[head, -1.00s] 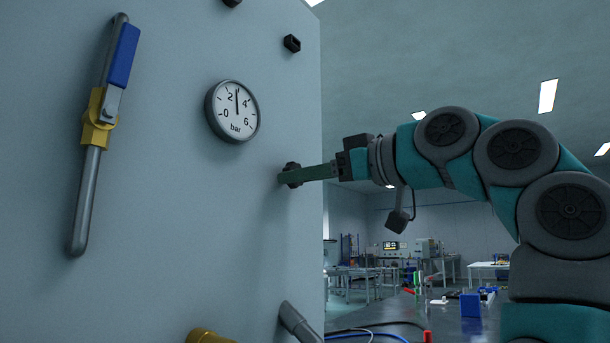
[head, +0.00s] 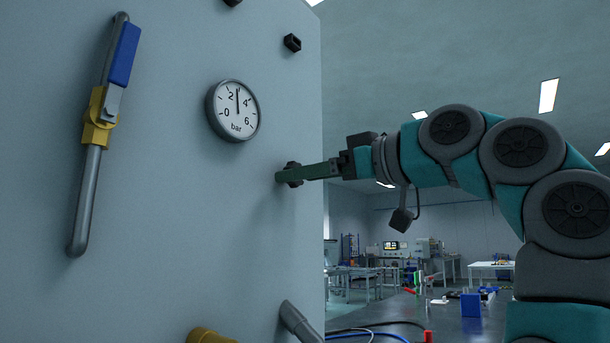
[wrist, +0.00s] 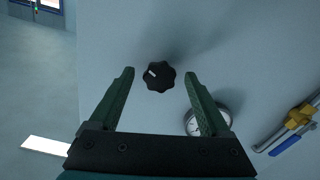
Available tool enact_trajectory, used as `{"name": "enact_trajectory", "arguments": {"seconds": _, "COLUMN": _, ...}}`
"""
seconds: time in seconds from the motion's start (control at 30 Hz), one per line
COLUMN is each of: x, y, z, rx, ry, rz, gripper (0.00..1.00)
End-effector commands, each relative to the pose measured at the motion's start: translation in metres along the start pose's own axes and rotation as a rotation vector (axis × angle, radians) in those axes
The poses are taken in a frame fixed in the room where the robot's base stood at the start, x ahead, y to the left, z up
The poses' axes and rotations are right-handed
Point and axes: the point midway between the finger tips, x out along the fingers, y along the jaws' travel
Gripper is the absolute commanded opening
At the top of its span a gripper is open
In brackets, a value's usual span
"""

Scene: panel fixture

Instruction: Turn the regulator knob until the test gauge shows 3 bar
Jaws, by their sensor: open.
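The regulator knob (wrist: 160,76) is black and lobed with a white mark, on the grey panel. In the wrist view it sits between and a little beyond the two open fingers of my gripper (wrist: 160,88), with gaps on both sides. In the head view my green gripper (head: 282,178) reaches the panel from the right and largely covers the knob (head: 293,167). The test gauge (head: 234,111) is a round white dial marked bar; its needle points nearly straight up, midway between 2 and 4, at about 3. The gauge also shows partly behind a finger in the wrist view (wrist: 196,127).
A pipe with a yellow valve (head: 99,120) and blue lever (head: 124,55) runs down the panel's left. Black fittings (head: 292,43) stick out above. A grey pipe end (head: 298,322) and a brass fitting (head: 208,336) protrude below. Right of the panel edge the room is open.

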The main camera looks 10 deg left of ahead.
Motion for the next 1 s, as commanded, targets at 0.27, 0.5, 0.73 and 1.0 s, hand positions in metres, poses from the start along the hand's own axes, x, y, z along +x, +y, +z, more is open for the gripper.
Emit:
{"name": "enact_trajectory", "arguments": {"seconds": 0.27, "x": -0.039, "y": -0.001, "z": 0.0, "rx": -0.001, "ry": 0.003, "rz": 0.001, "gripper": 0.81}}
{"name": "enact_trajectory", "arguments": {"seconds": 0.5, "x": -0.07, "y": 0.0, "z": 0.0, "rx": 0.0, "ry": 0.002, "rz": 0.001, "gripper": 0.81}}
{"name": "enact_trajectory", "arguments": {"seconds": 0.73, "x": -0.073, "y": 0.0, "z": 0.0, "rx": 0.0, "ry": 0.0, "rz": 0.0, "gripper": 0.81}}
{"name": "enact_trajectory", "arguments": {"seconds": 1.0, "x": -0.073, "y": 0.0, "z": 0.0, "rx": 0.0, "ry": 0.0, "rz": 0.0, "gripper": 0.81}}
